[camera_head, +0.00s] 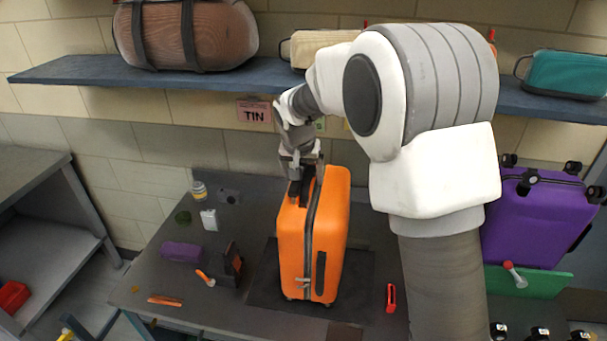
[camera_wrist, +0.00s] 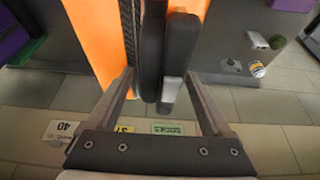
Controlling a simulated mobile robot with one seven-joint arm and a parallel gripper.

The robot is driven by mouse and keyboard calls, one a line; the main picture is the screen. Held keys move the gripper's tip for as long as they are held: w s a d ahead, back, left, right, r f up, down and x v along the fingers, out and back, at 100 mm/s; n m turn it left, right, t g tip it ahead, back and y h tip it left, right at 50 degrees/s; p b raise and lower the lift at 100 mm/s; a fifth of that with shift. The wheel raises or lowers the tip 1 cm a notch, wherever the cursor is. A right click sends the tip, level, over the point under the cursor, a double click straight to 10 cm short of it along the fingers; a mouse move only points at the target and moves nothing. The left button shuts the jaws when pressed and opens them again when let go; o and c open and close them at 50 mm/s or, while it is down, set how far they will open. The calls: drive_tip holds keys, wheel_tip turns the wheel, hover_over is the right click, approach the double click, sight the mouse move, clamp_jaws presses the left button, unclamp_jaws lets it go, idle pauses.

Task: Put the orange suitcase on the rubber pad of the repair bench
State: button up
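The orange suitcase (camera_head: 297,240) stands upright on the dark rubber pad (camera_head: 362,275) of the grey repair bench (camera_head: 215,310). Its base appears to rest within the pad's edges. My gripper (camera_head: 304,180) is at the black handle on top of the suitcase. In the wrist view, the two fingers of my gripper (camera_wrist: 160,76) are spread apart, one on each side of the black handle (camera_wrist: 168,50). A small gap shows beside the left finger. The orange shell (camera_wrist: 95,35) lies beyond the fingertips.
A purple suitcase (camera_head: 530,220) stands at the right near a green board (camera_head: 545,283). A red item (camera_head: 391,298) lies at right. A blue shelf (camera_head: 90,70) with bags runs above.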

drive_tip(key=shift+r, duration=0.1)
drive_tip(key=b+v, duration=0.1)
drive_tip(key=v, duration=1.1)
drive_tip(key=s+d+r, duration=0.3)
drive_tip(key=s+d, duration=0.3)
drive_tip(key=s, duration=0.1)
drive_tip(key=s+d+f+n, duration=0.1)
drive_tip(key=s+d, duration=0.3)
drive_tip(key=s, duration=0.7)
drive_tip(key=s+d+f+n+t, duration=0.1)
drive_tip(key=s+d+f, duration=0.2)
drive_tip(key=s, duration=0.8)
drive_tip(key=shift+s+d+y, duration=0.25)
drive_tip(key=shift+d+y, duration=0.15)
drive_tip(key=shift+d, duration=0.25)
